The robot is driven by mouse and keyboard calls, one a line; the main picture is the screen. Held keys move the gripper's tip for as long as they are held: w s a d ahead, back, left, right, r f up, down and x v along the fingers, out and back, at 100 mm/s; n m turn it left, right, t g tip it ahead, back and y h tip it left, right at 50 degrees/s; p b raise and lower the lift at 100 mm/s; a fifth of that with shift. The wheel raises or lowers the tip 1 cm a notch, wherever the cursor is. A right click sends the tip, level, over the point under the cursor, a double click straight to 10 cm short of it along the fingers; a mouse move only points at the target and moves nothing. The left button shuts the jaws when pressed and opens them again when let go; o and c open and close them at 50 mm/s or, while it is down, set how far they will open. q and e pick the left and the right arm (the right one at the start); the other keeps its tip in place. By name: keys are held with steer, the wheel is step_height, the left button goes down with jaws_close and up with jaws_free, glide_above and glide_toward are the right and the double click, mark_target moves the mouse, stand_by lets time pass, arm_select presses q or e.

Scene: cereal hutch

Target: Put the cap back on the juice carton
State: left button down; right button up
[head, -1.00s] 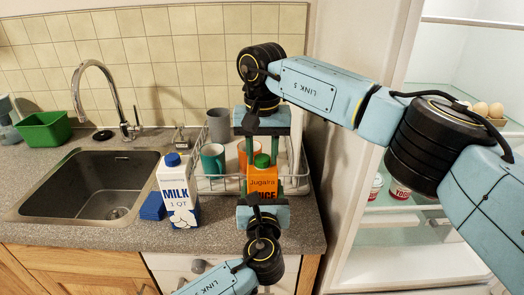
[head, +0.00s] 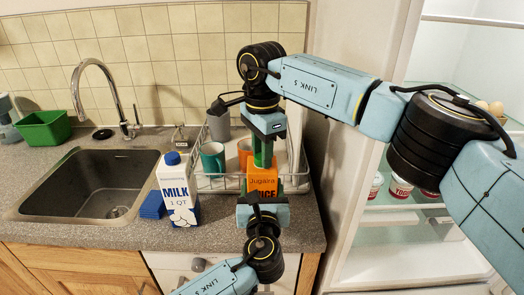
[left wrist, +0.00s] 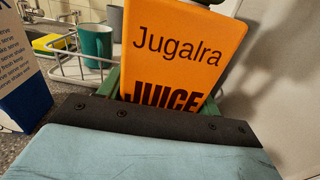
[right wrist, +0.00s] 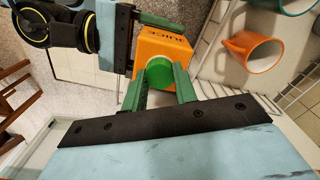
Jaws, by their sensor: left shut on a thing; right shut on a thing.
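The orange juice carton (head: 262,183) stands upright at the counter's right part, in front of the dish rack. My left gripper (head: 264,190) is shut on it from the front; the carton fills the left wrist view (left wrist: 180,50). The green cap (right wrist: 160,73) shows at the carton's top in the right wrist view, between the green fingers of my right gripper (head: 263,155). That gripper reaches down from above and is shut on the cap. In the head view its fingers largely hide the cap. Whether the cap is fully seated is unclear.
A milk carton (head: 178,192) stands left of the juice, beside a blue folded item (head: 152,206). The dish rack (head: 222,184) holds mugs, including a teal one (head: 212,158). The sink (head: 85,185) is at left. The open fridge (head: 400,240) is at right.

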steer(key=m, duration=0.3)
steer(key=shift+m, duration=0.4)
steer(key=m, duration=0.3)
steer(key=shift+m, duration=0.4)
steer(key=m, duration=0.3)
steer(key=shift+m, duration=0.4)
steer(key=m, duration=0.3)
steer(key=shift+m, duration=0.3)
steer(key=m, duration=0.3)
steer(key=shift+m, duration=0.3)
steer(key=m, duration=0.3)
steer(key=shift+m, duration=0.4)
steer(key=m, duration=0.3)
steer(key=shift+m, duration=0.3)
steer(key=m, duration=0.5)
steer(key=shift+f, duration=0.1)
steer(key=o, duration=1.1)
